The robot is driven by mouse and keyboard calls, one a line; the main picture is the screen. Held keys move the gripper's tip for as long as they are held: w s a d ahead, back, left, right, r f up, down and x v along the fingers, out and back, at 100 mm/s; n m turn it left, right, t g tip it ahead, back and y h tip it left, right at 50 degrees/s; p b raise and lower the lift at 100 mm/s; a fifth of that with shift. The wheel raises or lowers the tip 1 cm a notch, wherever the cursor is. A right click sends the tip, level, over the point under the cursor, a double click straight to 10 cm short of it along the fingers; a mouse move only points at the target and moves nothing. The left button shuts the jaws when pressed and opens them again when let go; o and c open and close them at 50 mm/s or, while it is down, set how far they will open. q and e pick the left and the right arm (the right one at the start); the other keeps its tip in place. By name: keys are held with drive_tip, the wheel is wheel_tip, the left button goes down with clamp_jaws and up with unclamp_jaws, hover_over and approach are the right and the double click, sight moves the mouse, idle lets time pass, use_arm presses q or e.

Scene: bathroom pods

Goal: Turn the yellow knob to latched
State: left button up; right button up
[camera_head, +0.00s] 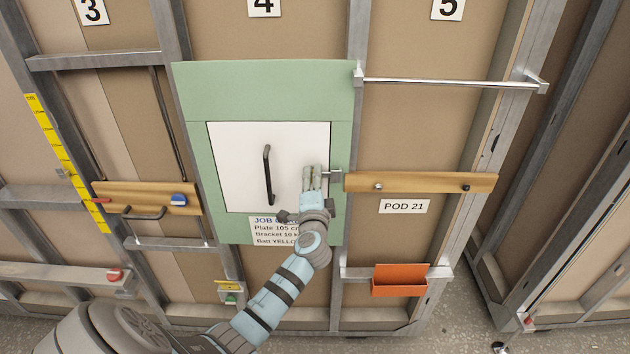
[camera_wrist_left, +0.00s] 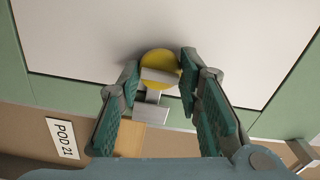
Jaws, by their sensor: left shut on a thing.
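The yellow knob (camera_wrist_left: 158,62) shows in the left wrist view as a round yellow disc with a grey bar across its face, on the white door (camera_head: 230,145). In the head view the knob is hidden behind my gripper. My left gripper (camera_head: 312,170) is at the right edge of the door. Its green-padded fingers stand on either side of the knob and are shut on it. A grey metal catch (camera_wrist_left: 150,112) lies just beyond the knob, towards the wooden rail. My right gripper is not in view.
A black handle (camera_head: 268,175) stands out from the door, left of my gripper. A wooden rail (camera_head: 420,182) with studs lies to the right. A metal towel bar (camera_head: 440,82) is above it, and an orange holder (camera_head: 400,281) is lower right.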

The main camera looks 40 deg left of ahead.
use_arm(q)
drive_tip(key=o, duration=0.9)
drive_tip(key=v, duration=1.2)
drive_tip(key=shift+w+d, duration=0.1)
